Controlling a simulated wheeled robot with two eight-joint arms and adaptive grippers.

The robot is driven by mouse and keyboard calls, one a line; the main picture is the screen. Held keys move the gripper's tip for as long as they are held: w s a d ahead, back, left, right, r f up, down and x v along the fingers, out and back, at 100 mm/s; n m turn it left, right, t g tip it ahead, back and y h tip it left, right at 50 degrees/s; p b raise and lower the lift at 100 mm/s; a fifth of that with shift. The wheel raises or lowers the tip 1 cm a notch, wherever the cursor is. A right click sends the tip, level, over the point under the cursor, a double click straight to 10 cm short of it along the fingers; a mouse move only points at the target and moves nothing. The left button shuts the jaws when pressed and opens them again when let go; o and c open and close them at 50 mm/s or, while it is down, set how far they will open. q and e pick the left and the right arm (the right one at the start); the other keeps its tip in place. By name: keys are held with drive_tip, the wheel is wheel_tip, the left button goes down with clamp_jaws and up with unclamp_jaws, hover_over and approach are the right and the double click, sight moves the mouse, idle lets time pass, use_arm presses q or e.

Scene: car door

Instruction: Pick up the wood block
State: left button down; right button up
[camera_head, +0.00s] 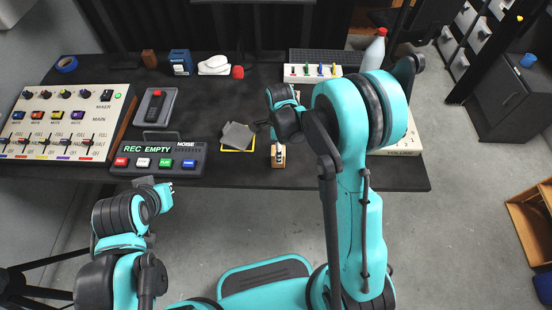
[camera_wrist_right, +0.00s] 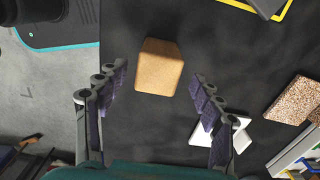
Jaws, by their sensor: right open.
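The wood block (camera_wrist_right: 159,67) is a light tan block with rounded edges. In the wrist view it lies on the black tabletop close to the table's edge, ahead of and between the spread fingers of my right gripper (camera_wrist_right: 159,76). It appears apart from both fingers. In the head view only a small part of the block (camera_head: 278,161) shows below my right gripper (camera_head: 277,141), and my arm covers the space around it. My left gripper (camera_head: 154,186) hangs in front of the table's front edge, away from the block; its fingers are too small to read.
A yellow-edged tray (camera_head: 237,150) with grey pieces lies left of the block. A noise recorder box (camera_head: 159,156) and a mixer panel (camera_head: 62,120) stand further left.

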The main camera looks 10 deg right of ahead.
wheel_tip(320, 180, down, 5)
drive_tip(key=shift+a+f+b, duration=0.15)
drive_tip(key=shift+b, duration=1.1)
drive_tip(key=shift+s, duration=0.1)
drive_tip(key=c, duration=1.3)
drive_tip(key=shift+r, duration=0.2)
